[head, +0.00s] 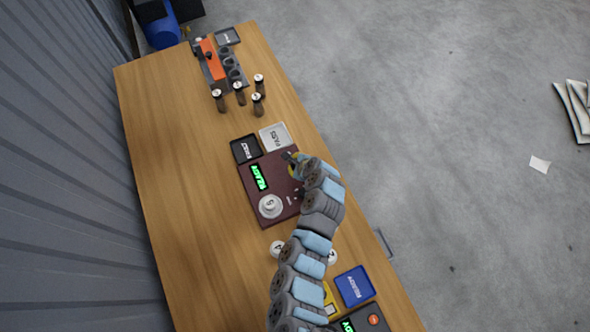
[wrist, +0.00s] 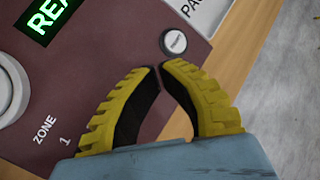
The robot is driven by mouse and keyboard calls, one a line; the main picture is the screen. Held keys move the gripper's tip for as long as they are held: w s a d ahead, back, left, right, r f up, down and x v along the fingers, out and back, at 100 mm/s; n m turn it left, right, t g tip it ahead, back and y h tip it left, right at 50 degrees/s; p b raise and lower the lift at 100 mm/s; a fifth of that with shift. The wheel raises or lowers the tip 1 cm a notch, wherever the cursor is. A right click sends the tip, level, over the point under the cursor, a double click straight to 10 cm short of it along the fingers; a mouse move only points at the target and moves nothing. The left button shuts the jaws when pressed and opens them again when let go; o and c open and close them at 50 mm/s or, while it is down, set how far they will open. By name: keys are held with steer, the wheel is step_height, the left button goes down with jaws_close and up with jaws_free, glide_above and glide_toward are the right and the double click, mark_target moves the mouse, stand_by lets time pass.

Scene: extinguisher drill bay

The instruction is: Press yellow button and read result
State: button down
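A maroon device (head: 278,205) with a green lit display (head: 259,176), which seems to read READY, sits mid-table. In the wrist view a round white button with a dark rim (wrist: 175,41) is on the device (wrist: 95,75); its label is too small to read surely. No yellow button shows on the device's visible part. My gripper (wrist: 160,67) has yellow ridged fingers, tips together with nothing between them, just short of the white button in the picture. In the head view my gripper (head: 291,157) is over the device's upper right edge. Contact cannot be told.
A white disc (head: 269,206) sits on the device. A PASS tray (head: 274,137) and a black tray (head: 246,149) adjoin it. Several dark cylinders (head: 239,93) stand beyond. A blue tray (head: 354,286) and a partly hidden yellow item (head: 330,299) are nearer. The table's left side is clear.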

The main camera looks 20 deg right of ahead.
steer(key=shift+f, duration=0.1)
steer(key=shift+f, duration=0.35)
steer(key=shift+f+b, duration=0.45)
steer(key=shift+b, duration=0.05)
stand_by(1.0)
steer(key=shift+r, duration=0.15)
steer(key=shift+r+p, duration=0.55)
steer(key=shift+r, duration=0.15)
steer(key=shift+r, duration=0.15)
steer(key=shift+r+p, duration=1.55)
steer(key=shift+r, duration=0.85)
